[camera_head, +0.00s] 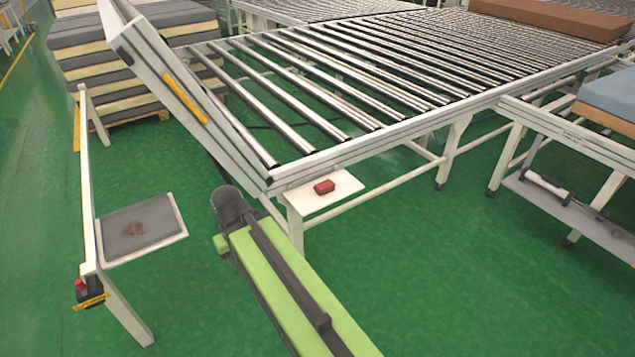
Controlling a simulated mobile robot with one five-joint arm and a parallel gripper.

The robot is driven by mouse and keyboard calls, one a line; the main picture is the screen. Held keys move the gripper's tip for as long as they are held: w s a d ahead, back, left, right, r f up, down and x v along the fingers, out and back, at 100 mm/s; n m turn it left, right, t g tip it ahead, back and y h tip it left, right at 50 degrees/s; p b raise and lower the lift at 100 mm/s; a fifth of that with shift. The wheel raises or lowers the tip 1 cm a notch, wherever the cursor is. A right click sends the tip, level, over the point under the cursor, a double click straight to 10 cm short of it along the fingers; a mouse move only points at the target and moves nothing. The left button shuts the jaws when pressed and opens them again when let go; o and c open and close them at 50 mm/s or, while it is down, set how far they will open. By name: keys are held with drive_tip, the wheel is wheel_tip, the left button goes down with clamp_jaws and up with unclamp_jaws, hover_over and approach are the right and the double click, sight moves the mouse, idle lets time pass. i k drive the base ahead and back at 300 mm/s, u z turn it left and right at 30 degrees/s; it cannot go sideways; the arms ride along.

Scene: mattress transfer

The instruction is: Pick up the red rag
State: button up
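A small red folded thing, which looks like the red rag (324,187), lies on a small white shelf (345,190) at the near corner of the roller conveyor. My green arm reaches up from the bottom of the picture, left of the shelf. It ends in a dark rounded joint, apart from the red thing. My gripper's fingers do not show, so I cannot see whether they are open or shut.
The roller conveyor (310,165) with its tilted white end frame (185,95) stands above the shelf. A grey-topped stand (165,212) with a reddish-brown patch (133,229) is at left. Stacked mattresses (85,55) stand behind.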

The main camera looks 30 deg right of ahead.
sight(323, 188)
drive_tip(key=i, duration=1.8)
